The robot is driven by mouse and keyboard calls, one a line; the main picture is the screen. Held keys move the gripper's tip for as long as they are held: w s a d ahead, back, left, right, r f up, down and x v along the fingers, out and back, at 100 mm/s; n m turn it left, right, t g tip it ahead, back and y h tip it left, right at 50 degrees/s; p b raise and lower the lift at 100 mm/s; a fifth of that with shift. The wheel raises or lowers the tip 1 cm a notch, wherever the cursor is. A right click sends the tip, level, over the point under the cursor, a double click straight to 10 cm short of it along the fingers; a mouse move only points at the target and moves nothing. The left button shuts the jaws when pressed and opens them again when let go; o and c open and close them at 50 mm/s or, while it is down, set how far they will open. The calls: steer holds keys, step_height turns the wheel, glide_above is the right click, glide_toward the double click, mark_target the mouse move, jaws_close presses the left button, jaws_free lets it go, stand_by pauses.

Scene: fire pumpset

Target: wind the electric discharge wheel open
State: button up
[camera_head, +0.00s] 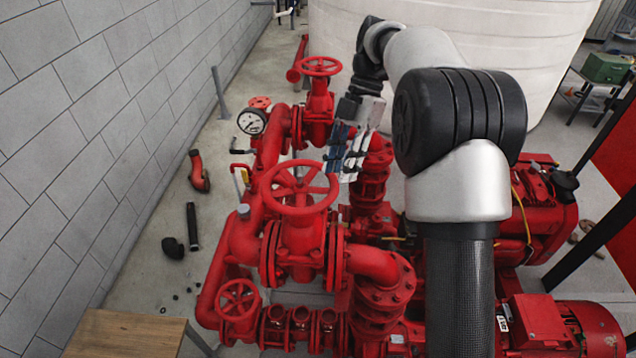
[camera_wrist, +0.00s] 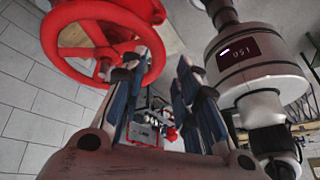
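A large red spoked handwheel (camera_head: 300,208) sits on top of the nearer red valve in the head view. No label shows which wheel is the electric discharge one. My gripper (camera_head: 345,160) is just to the right of and behind this wheel, fingers pointing down. In the wrist view a red handwheel (camera_wrist: 100,12) fills the upper left, and the left finger overlaps its rim. My gripper (camera_wrist: 165,65) is open there, with a clear gap between its dark blue fingers and nothing held. I cannot tell whether the finger touches the rim.
Another red handwheel (camera_head: 319,66) stands farther back, and a smaller one (camera_head: 238,299) is low at left. A pressure gauge (camera_head: 252,122) is beside the pipes. A grey block wall (camera_head: 100,120) runs along the left. A white tank (camera_head: 480,35) stands behind.

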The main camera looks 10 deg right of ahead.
steer(key=s+f+m+t+y+b, duration=0.2)
steer(key=s+f+m+y+b, duration=0.4)
steer(key=s+m, duration=0.55)
steer(key=m+t+y+b, duration=0.2)
steer(key=m+t+y, duration=0.2)
steer(key=m+t, duration=1.1)
glide_toward(316, 169)
steer(key=w+a+m+g, duration=0.1)
steer(key=w+a, duration=0.1)
steer(key=w+a+m+g, duration=0.1)
steer(key=w+a, duration=0.1)
steer(key=w+a+m+p, duration=0.1)
steer(key=w+a, duration=0.2)
steer(key=shift+a+g, duration=0.15)
steer(key=shift+g, duration=0.25)
steer(key=c, duration=0.7)
steer(key=shift+f, duration=0.1)
